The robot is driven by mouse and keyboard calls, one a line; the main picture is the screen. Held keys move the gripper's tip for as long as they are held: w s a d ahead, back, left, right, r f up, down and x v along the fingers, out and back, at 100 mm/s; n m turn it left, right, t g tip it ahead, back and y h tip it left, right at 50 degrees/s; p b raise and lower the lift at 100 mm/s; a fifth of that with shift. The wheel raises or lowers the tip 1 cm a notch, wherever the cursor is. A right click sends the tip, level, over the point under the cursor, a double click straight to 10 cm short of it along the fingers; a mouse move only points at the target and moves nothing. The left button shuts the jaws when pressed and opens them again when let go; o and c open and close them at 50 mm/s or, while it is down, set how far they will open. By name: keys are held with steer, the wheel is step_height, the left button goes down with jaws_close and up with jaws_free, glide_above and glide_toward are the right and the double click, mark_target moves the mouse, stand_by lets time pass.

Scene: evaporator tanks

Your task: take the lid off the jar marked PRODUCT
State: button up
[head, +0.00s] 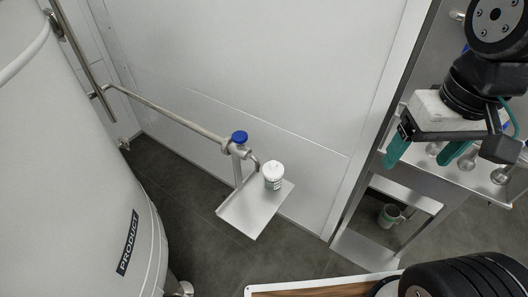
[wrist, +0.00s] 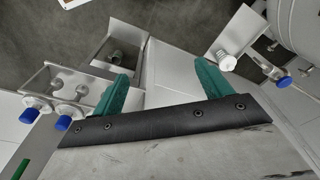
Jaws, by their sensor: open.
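The jar also shows in the wrist view (wrist: 227,61), at the upper right. The word PRODUCT is on a black plate (head: 128,242) on the big tank at left. My gripper (head: 428,155), with green fingers, is at the right, well apart from the jar. It also shows in the wrist view (wrist: 161,70), open with nothing between its fingers.
A pipe with a blue valve handle (head: 239,137) runs above the jar's shelf. The large pale tank (head: 70,150) fills the left. A metal stand (head: 440,178) at right, near my gripper, bears taps; a grey cup (head: 390,215) is on its lower level.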

steer(key=w+a+f+m, duration=0.1)
steer(key=w+a+f, duration=0.1)
steer(key=w+a, duration=0.5)
steer(key=m+g, duration=0.1)
steer(key=m, duration=0.2)
glide_above(274, 162)
steer(key=f, duration=1.1)
steer(key=shift+w+f, duration=0.2)
steer(key=shift+f, duration=0.2)
step_height(274, 162, down, 7)
steer(key=shift+s+f, duration=0.1)
steer(key=shift+f, duration=0.45)
steer(key=c, duration=1)
